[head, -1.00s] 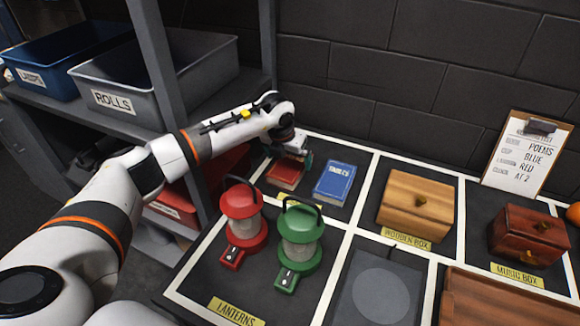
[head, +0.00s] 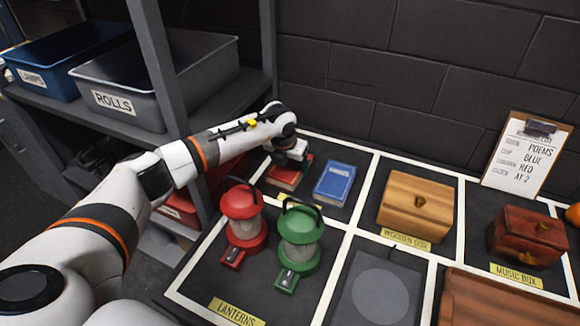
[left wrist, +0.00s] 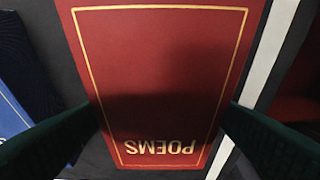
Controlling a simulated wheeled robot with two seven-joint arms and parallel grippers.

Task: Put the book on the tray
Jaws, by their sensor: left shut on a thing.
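The red book (head: 284,178) lies in the back left cell of the table, and its gold-edged cover reads POEMS in the left wrist view (left wrist: 160,60). My left gripper (left wrist: 160,118) is shut on the red book, with one dark finger at each side edge. In the head view my left gripper (head: 294,158) covers the book's far end. A blue book (head: 335,184) lies just to the right. A brown wooden surface (head: 490,302), perhaps the tray, is cut off at the lower right. My right gripper is not in view.
A red lantern (head: 241,208) and a green lantern (head: 300,236) stand in front of the books. A wooden box (head: 415,205) and a music box (head: 527,237) stand to the right. A clipboard (head: 527,152) lists POEMS. A shelf post (head: 160,70) rises at left.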

